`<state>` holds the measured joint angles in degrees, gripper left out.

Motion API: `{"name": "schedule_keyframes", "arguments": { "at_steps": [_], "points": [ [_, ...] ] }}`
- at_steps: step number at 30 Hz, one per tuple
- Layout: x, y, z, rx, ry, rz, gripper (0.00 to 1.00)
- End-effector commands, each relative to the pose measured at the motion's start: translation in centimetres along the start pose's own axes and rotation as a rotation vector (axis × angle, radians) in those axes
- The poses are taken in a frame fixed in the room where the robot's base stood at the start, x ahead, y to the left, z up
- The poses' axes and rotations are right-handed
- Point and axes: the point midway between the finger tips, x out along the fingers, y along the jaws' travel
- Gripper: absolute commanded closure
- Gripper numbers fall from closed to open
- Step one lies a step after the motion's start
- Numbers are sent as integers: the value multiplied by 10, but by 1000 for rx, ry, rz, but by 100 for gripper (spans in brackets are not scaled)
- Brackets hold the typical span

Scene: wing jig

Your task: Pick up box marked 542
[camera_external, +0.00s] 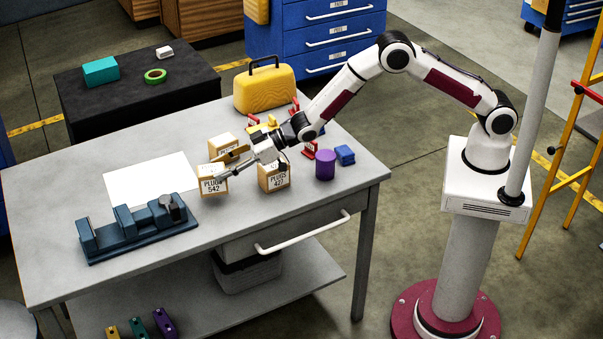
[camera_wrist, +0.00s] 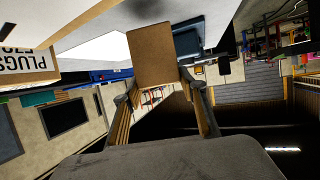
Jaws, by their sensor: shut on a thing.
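The box marked PLUGS 542 (camera_external: 212,182) is a small light-brown carton with a white label, near the middle of the grey table. My gripper (camera_external: 222,170) reaches it from the right, with its fingers shut on the box's sides. In the wrist view, a plain brown face of the held box (camera_wrist: 151,53) shows between the two fingertips (camera_wrist: 158,84). I cannot tell whether the box touches the table.
A second PLUGS box (camera_external: 273,178) stands close at the right, and another box (camera_external: 222,145) behind. A blue fixture (camera_external: 135,232), white sheet (camera_external: 150,180), purple cylinder (camera_external: 325,165), blue block (camera_external: 345,154) and yellow case (camera_external: 265,90) are on the table (camera_external: 60,270). The left front is clear.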

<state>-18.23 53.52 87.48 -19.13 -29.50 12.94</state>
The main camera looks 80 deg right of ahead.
Motion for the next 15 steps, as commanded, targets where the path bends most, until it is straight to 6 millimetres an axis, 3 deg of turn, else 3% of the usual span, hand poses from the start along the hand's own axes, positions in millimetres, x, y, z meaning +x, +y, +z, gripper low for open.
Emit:
{"name": "schedule_keyframes", "arguments": {
  "at_steps": [9, 15],
  "points": [
    [-17, 0, -42, -2, 5, -1, 85],
    [-22, 0, -54, -2, 3, 0, 85]
  ]
}}
